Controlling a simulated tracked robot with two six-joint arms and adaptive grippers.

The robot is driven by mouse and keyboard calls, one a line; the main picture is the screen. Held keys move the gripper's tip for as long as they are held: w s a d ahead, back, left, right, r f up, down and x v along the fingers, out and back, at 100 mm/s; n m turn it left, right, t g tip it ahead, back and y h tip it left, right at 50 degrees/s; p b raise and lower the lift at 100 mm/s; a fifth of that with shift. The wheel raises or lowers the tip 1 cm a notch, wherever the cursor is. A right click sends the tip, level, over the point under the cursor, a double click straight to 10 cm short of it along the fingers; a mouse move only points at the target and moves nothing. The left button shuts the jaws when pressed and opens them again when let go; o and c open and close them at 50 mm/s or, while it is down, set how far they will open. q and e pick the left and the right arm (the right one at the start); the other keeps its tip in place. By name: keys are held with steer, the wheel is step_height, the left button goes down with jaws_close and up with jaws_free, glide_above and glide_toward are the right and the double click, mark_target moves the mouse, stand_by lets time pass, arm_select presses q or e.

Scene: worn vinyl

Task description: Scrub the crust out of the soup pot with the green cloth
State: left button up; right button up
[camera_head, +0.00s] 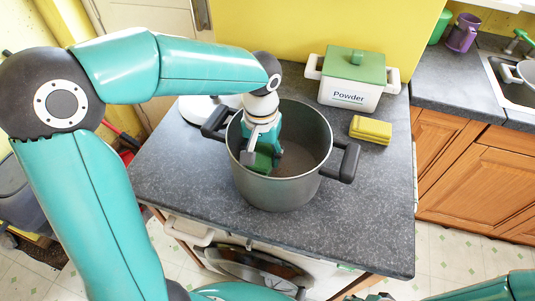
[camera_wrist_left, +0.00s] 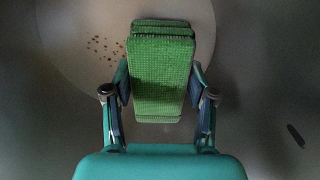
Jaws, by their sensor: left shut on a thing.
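The soup pot (camera_head: 277,192) is dark grey with two black handles and stands on the speckled grey counter. My left gripper (camera_head: 264,156) reaches down inside the pot. It is shut on the green cloth (camera_head: 263,164), which is folded thick. In the left wrist view the cloth (camera_wrist_left: 160,75) sits between the fingers of the left gripper (camera_wrist_left: 160,97). Brown specks of crust (camera_wrist_left: 105,47) show on the pot's floor, to the left of the cloth. Whether the cloth touches the floor is hard to tell.
A white box labelled Powder (camera_head: 350,93) with a green lid stands behind the pot. A yellow sponge-like block (camera_head: 370,130) lies to the pot's right. The counter (camera_head: 375,215) is clear at the front right. A purple mug (camera_head: 463,33) stands on the far counter.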

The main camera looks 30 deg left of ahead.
arm_select(q)
steer(key=shift+s+a, duration=0.3)
steer(key=shift+a, duration=0.55)
steer(key=shift+s+a, duration=0.25)
steer(key=shift+a, duration=0.55)
steer(key=shift+d, duration=0.1)
steer(key=shift+w+d, duration=0.3)
steer(key=shift+d, duration=0.65)
steer(key=shift+w+d, duration=0.35)
steer(key=shift+d, duration=0.6)
steer(key=shift+w+d, duration=0.3)
steer(key=shift+d, duration=0.65)
steer(key=shift+f+b, duration=0.45)
steer(key=shift+f, duration=0.15)
